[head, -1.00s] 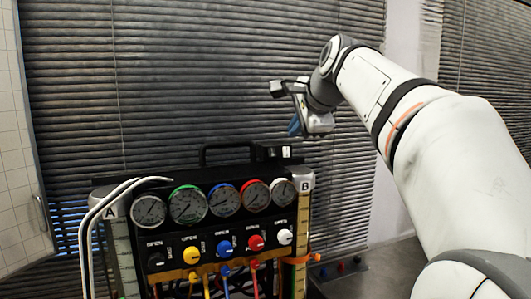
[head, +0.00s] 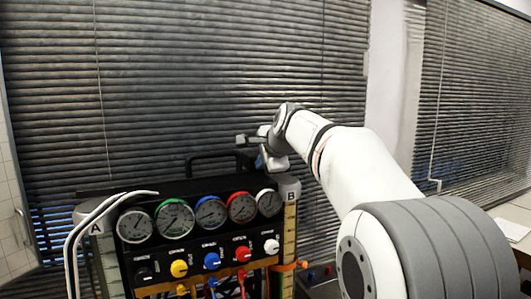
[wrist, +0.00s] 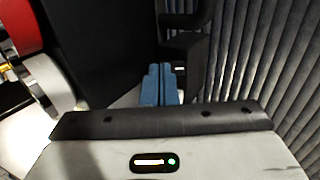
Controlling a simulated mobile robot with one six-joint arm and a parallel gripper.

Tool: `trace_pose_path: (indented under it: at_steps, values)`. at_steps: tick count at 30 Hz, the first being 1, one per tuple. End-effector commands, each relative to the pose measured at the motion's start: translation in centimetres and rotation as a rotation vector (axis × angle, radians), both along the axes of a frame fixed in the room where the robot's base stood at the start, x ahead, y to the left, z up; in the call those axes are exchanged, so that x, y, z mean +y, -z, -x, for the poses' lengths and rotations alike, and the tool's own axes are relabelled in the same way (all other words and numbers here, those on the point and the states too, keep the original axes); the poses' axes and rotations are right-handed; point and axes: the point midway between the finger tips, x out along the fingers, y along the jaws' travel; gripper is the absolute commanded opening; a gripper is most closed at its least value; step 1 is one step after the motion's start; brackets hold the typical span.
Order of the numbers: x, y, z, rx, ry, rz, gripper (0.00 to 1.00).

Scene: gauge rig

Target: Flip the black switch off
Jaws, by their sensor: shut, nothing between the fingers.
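The gauge rig (head: 190,190) stands at lower left in the head view, with a row of round gauges above a row of colored knobs. A black knob (head: 144,274) is at the row's left end. A small black box on top of the rig, beside the handle, is largely hidden behind my gripper in the head view. In the wrist view this black box (wrist: 183,48) with a small white mark lies just beyond my fingertips. My gripper (head: 260,161) is shut and empty, its blue fingers (wrist: 158,78) together close to the box; contact cannot be told.
A black carry handle (head: 205,158) rises from the rig's top. White hoses (head: 88,235) curve over its left side, next to label A; label B (head: 291,195) is at the right. Slatted blinds (head: 200,80) stand close behind. A red-rimmed gauge (wrist: 18,25) shows in the wrist view.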

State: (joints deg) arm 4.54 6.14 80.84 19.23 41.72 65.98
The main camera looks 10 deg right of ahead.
Motion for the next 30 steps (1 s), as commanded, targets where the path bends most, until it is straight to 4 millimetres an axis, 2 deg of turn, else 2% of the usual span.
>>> trace_pose_path:
  at_steps: [16,26,27,30]
  values:
    - [0.2,0.7,-0.5,-0.011,-0.001,-0.003,0.0]
    - [0.3,2.2,-1.0,-0.136,-0.002,-0.028,0.0]
    - [0.3,1.5,-1.1,-0.137,-0.002,-0.028,0.0]
    - [0.3,1.4,-1.1,-0.133,-0.002,-0.028,0.0]
